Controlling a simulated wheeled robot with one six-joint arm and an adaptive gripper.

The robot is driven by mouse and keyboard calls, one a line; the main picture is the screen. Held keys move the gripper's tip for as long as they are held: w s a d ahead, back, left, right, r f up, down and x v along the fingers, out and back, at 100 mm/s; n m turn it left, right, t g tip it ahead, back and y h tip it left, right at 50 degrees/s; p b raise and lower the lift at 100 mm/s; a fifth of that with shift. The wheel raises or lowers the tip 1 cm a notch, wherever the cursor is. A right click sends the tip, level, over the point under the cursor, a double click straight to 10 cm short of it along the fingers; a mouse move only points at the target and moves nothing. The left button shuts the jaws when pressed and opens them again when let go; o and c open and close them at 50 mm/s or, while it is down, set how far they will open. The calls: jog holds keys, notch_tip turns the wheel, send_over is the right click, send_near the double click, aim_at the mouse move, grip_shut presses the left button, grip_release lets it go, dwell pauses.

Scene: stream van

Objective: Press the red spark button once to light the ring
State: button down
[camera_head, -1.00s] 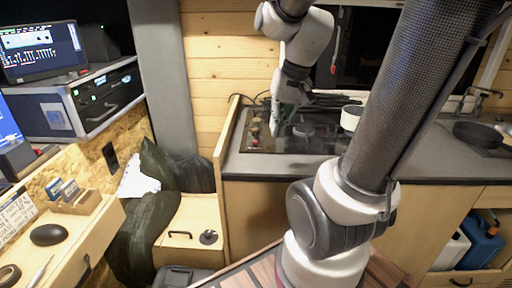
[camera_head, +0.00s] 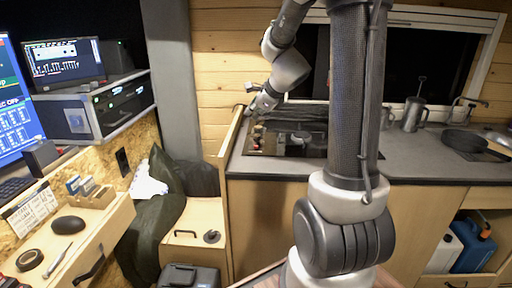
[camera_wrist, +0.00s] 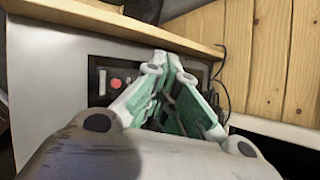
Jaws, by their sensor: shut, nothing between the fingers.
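The red spark button (camera_wrist: 116,83) shows in the wrist view on a dark panel, left of my fingers. My gripper (camera_wrist: 160,62) has green-padded fingers drawn together at the tips, with nothing seen between them. The tips lie right of the button in the picture; I cannot tell how far above the panel they are. In the head view my gripper (camera_head: 252,112) is over the left end of the dark hob (camera_head: 285,150), by its controls (camera_head: 257,134). My arm hides the hob's right part.
A wooden ledge (camera_head: 231,135) runs along the hob's left side, and cables lie behind it. A metal jug (camera_head: 413,114) and a pan (camera_head: 462,140) stand on the counter to the right. The counter (camera_head: 410,165) between them and my arm is clear.

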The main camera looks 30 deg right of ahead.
aim_at(256, 147)
jog(key=shift+f, duration=0.1)
jog(key=shift+f, duration=4.35)
jog(key=shift+f, duration=0.4)
jog(key=shift+f, duration=0.4)
jog(key=shift+r, duration=0.85)
